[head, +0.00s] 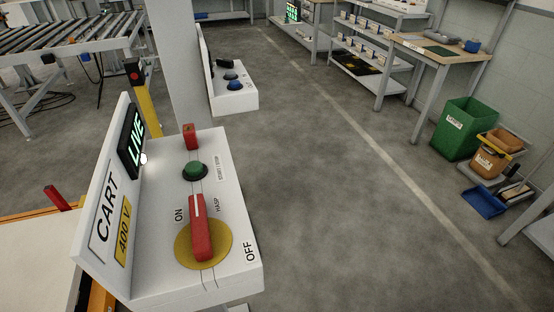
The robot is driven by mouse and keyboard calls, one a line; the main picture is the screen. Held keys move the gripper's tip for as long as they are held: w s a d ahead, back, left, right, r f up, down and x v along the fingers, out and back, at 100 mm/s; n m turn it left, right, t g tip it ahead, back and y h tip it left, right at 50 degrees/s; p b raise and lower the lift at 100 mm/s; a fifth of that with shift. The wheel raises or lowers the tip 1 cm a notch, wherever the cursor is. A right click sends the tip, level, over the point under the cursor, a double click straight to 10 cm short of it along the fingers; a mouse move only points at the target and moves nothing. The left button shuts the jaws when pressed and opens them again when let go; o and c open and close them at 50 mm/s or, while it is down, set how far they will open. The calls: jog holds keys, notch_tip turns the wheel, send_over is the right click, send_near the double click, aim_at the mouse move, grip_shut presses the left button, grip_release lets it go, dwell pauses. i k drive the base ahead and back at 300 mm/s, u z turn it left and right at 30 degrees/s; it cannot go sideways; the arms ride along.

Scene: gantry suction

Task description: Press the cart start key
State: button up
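The cart control box (160,285) is white and fills the lower left, with a sloped panel marked CART and 400 V. On its top face a green round key (195,171) sits on a dark collar, with a small label beside it too small to read surely. In front of it a red rotary handle (200,228) sits on a yellow disc (220,255), lying along the box's length, between the ON and OFF marks. A small red block (190,137) stands behind the green key. A display (132,141) glows green with LIVE. My gripper is not in view.
A second white box (232,90) with dark blue buttons is on the grey column (178,60) behind. A yellow post (150,105) with a red button stands left of it. Green (465,127) and orange (495,150) bins stand at right. The floor between is clear.

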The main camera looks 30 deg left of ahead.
aim_at(194, 168)
jog(key=u, duration=1.9)
